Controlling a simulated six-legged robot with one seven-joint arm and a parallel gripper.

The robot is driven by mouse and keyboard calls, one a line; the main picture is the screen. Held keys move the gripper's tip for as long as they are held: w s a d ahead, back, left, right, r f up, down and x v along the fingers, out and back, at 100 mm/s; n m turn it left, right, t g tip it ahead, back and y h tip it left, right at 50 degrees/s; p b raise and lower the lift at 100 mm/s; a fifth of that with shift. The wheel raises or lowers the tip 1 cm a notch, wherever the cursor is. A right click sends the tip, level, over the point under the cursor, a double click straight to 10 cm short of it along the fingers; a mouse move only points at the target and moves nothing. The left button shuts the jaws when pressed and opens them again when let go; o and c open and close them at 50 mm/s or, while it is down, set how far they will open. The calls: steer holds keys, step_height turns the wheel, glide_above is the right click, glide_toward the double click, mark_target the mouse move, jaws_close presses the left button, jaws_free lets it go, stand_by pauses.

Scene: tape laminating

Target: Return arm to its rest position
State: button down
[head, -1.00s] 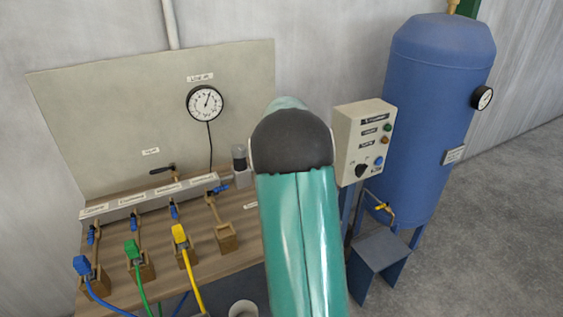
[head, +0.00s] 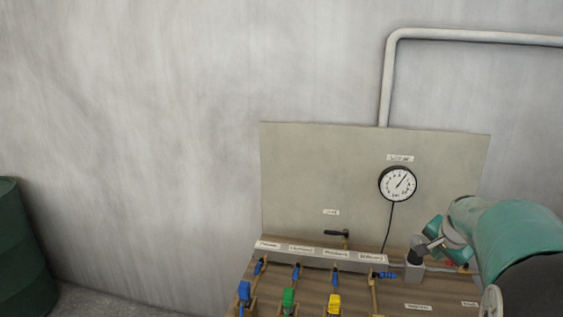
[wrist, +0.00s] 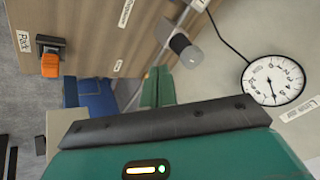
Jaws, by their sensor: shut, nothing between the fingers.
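My teal arm (head: 515,235) enters the head view from the right edge, in front of the right end of the bench. My gripper lies beyond the arm's bend and is partly hidden there. In the wrist view, my gripper (wrist: 158,87) shows as two teal fingers close together beyond the dark-edged wrist housing, with nothing between them. It is near the grey filter unit (head: 414,268), which also shows in the wrist view (wrist: 185,50). I cannot tell the exact gap.
A wooden bench (head: 400,300) carries a labelled manifold (head: 320,256) with blue, green and yellow hose connectors. A backboard with a pressure gauge (head: 398,183) stands behind. An orange connector (wrist: 50,63) sits by the "Pick" label. A green drum (head: 20,245) stands far left.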

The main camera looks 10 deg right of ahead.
steer(key=s+a+r+n+y, duration=0.1)
steer(key=s+a+n, duration=0.2)
steer(key=s+a, duration=0.35)
steer(key=s+a+r+n+y, duration=0.1)
steer(key=s+a+r+n, duration=0.2)
steer(key=a, duration=0.7)
steer(key=s+a+n, duration=0.3)
steer(key=s+a, duration=0.3)
steer(key=a, duration=0.3)
steer(key=s+a+f+n, duration=0.2)
steer(key=s+a+n, duration=0.2)
steer(key=s, duration=0.4)
steer(key=shift+s+a+y, duration=0.3)
steer(key=shift+f, duration=0.1)
